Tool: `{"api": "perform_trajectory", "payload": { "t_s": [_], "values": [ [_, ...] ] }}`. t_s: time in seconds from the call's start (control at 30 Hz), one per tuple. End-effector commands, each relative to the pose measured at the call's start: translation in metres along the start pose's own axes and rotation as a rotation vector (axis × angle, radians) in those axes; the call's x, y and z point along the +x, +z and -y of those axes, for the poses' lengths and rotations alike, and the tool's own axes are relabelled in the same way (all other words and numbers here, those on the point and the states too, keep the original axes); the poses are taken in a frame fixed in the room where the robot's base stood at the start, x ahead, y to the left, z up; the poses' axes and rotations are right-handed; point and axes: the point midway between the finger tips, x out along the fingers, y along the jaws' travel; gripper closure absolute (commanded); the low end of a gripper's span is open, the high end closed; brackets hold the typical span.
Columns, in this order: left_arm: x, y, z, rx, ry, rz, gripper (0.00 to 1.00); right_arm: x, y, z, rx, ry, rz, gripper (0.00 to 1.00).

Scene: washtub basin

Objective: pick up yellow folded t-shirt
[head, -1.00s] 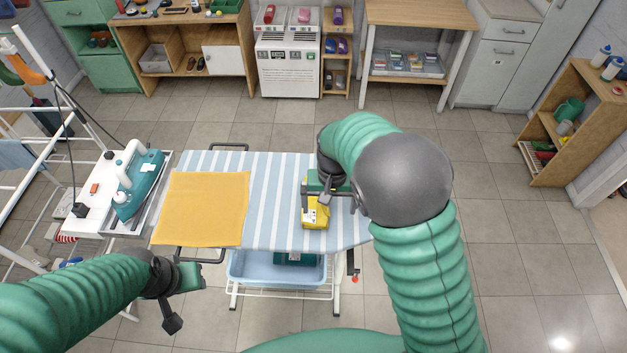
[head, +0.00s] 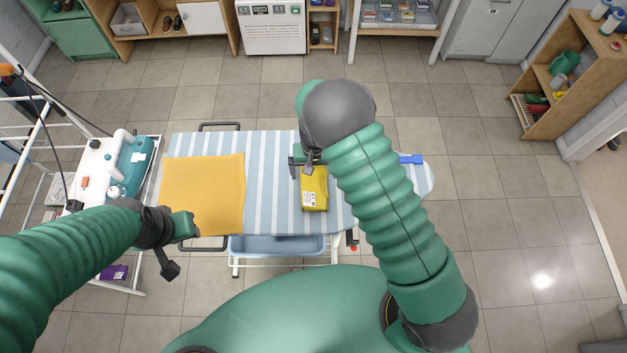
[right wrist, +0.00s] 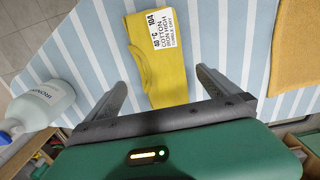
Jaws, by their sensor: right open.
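The yellow folded t-shirt (head: 314,190) with a white printed care label lies on the blue-and-white striped ironing board (head: 262,185). In the right wrist view the t-shirt (right wrist: 160,65) lies ahead of and between the fingers. My right gripper (right wrist: 163,80) is open and empty, its two fingers apart on either side of the shirt's near end. In the head view my right gripper (head: 306,160) is at the shirt's far end, partly hidden by its own arm. My left gripper (head: 183,226) is at the board's front left; its jaws do not show clearly.
A larger orange-yellow cloth (head: 203,190) lies flat on the board's left part. A teal iron (head: 130,160) stands on a rest at the left. A blue basin (head: 277,245) is below the board.

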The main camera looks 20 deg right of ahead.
Motion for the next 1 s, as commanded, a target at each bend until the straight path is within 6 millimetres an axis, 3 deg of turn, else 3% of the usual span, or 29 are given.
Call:
{"api": "perform_trajectory", "payload": {
  "t_s": [0.2,0.3,0.57,1.0],
  "values": [
    [-0.022,-0.005,0.0,0.0,0.0,0.0,0.64,0.028,0.007,0.001,0.0,0.002,0.003,0.0],
    [-0.023,-0.005,0.0,0.0,0.0,-0.001,0.64,0.046,0.007,0.001,0.001,0.0,0.001,0.0],
    [-0.022,-0.005,0.0,0.0,0.0,0.0,0.64,0.054,0.004,0.002,0.0,-0.001,0.0,0.0],
    [-0.022,-0.005,0.0,0.0,0.0,0.0,0.64,0.053,0.005,0.002,0.0,-0.001,-0.001,0.58]
  ]
}}
